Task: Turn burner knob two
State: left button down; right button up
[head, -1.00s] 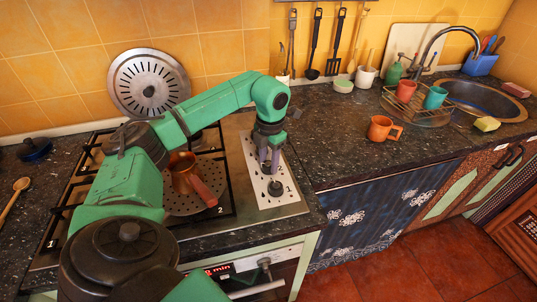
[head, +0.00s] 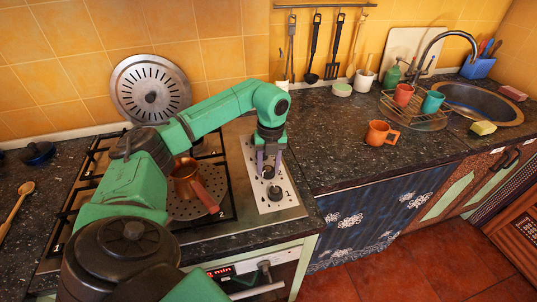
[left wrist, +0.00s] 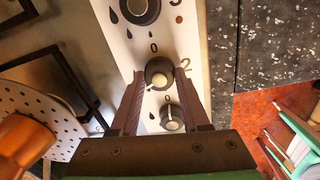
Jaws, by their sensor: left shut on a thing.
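The white control panel (head: 252,160) with dark burner knobs lies at the right of the hob. My left gripper (head: 267,173) reaches down over the panel. In the left wrist view its two fingers (left wrist: 160,76) stand on either side of the middle knob, burner knob two (left wrist: 160,73), and are shut on it. A "2" is printed to that knob's right and a "0" above it. Another knob (left wrist: 140,8) is farther away. My right gripper is not in view.
A copper pot (head: 184,182) stands on a perforated plate on the hob, its handle toward the panel. An orange mug (head: 378,133) is on the dark counter to the right. The counter between panel and mug is clear. The oven handle (head: 258,290) is below.

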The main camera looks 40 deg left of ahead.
pick_arm(q)
jog(key=n+p, duration=0.1)
jog(key=n, duration=0.5)
dwell(0.5)
jog(key=shift+c, duration=1.9)
grip_release()
jog(key=shift+r, duration=0.1)
notch_tip(320, 180, up, 14)
jog(key=p, duration=0.1)
jog(key=shift+w+r, duration=0.25)
